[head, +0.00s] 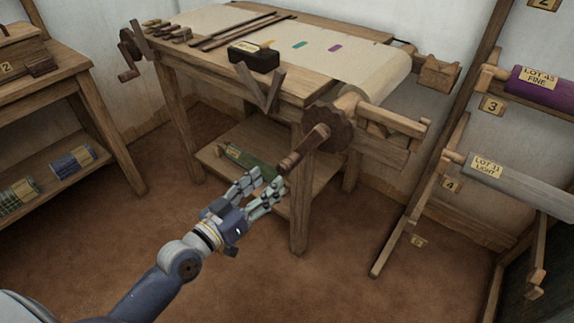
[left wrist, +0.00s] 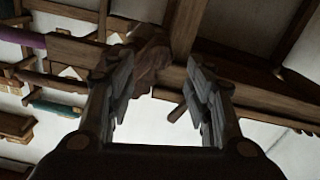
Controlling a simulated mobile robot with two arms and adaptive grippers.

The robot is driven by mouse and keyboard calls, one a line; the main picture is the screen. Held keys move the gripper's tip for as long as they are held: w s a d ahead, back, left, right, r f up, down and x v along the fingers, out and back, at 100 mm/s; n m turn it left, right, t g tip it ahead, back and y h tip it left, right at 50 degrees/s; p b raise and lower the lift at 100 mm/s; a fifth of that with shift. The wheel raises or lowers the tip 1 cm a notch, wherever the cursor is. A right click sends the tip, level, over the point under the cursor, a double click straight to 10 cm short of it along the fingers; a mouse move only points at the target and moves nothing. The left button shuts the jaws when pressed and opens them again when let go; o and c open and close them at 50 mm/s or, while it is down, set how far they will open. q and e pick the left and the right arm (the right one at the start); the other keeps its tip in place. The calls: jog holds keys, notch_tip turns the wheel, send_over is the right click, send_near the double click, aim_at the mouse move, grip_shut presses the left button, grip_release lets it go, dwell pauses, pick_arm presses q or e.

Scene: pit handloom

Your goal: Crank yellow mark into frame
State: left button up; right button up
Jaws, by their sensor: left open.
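The loom (head: 235,75) carries a cream cloth (head: 372,72) with a small yellow mark (head: 268,43), a green mark (head: 300,45) and a purple mark (head: 335,48). The yellow mark lies just behind a dark labelled block (head: 254,57), partly hidden by it. A toothed wooden wheel (head: 330,128) with a crank handle (head: 303,149) sits at the loom's near right corner. My left gripper (head: 267,181) is open and empty, just below and left of the handle. In the left wrist view its fingers (left wrist: 158,85) are apart, with brown wood (left wrist: 150,55) beyond them. My right gripper is not in view.
Another crank (head: 128,58) is at the loom's far left. A lower shelf (head: 215,160) holds a green roll (head: 250,162). A rack at right holds a purple roll (head: 545,85) and a grey roll (head: 510,180). A side table (head: 60,85) stands left. The floor in front is clear.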

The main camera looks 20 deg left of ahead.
aim_at(281, 170)
pick_arm(q)
jog(key=x, duration=0.9)
jog(key=shift+c, duration=0.6)
jog(key=shift+f+b, duration=0.1)
jog(key=shift+b, duration=0.2)
grip_shut()
